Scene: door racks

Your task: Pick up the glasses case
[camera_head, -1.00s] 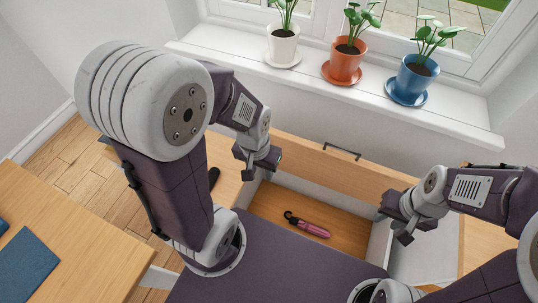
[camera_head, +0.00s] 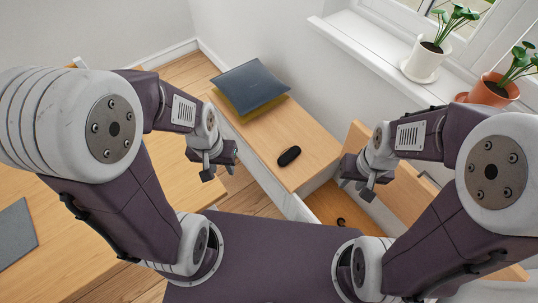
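A small black rounded case, which looks like the glasses case (camera_head: 289,156), lies on the wooden cabinet top (camera_head: 268,132), near its front edge. My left gripper (camera_head: 220,168) hangs to the left of the case, apart from it, with its fingers apart and nothing between them. My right gripper (camera_head: 356,182) is to the right of the case, over the open drawer (camera_head: 325,204). Its fingers also look apart and empty. Neither gripper touches the case.
A wooden desk (camera_head: 30,255) is at the left. A white pot (camera_head: 425,60) and an orange pot (camera_head: 492,90) stand on the windowsill (camera_head: 365,60).

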